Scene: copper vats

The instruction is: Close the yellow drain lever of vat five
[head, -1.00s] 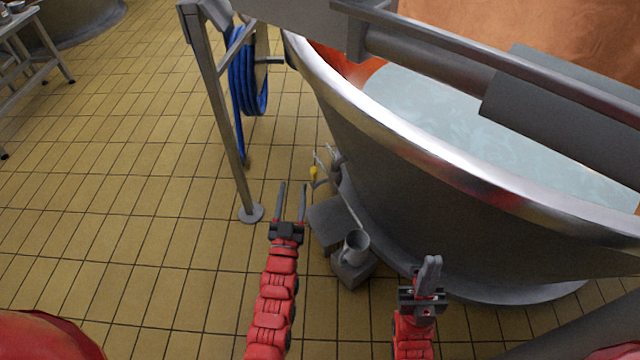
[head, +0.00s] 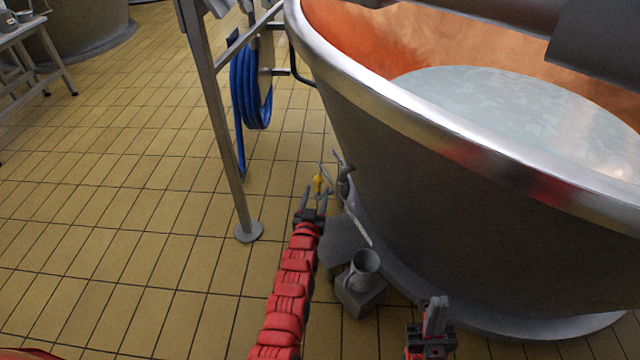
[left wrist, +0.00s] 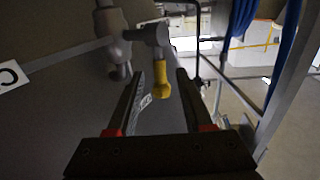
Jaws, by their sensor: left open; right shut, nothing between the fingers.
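The yellow drain lever (head: 318,182) sits on a small grey valve low on the near left side of the vat (head: 450,200). In the left wrist view the yellow lever (left wrist: 161,82) hangs from the valve's grey pipe fitting (left wrist: 150,34). My left gripper (head: 314,196) is open, its fingertips close to the lever. In the left wrist view the lever appears between the two fingers (left wrist: 160,85); I cannot tell whether they touch it. My right gripper (head: 436,312) is shut and empty, in front of the vat's lower wall.
A metal post (head: 222,130) and a coiled blue hose (head: 252,85) stand to the left. The tiled floor (head: 120,220) at left is clear.

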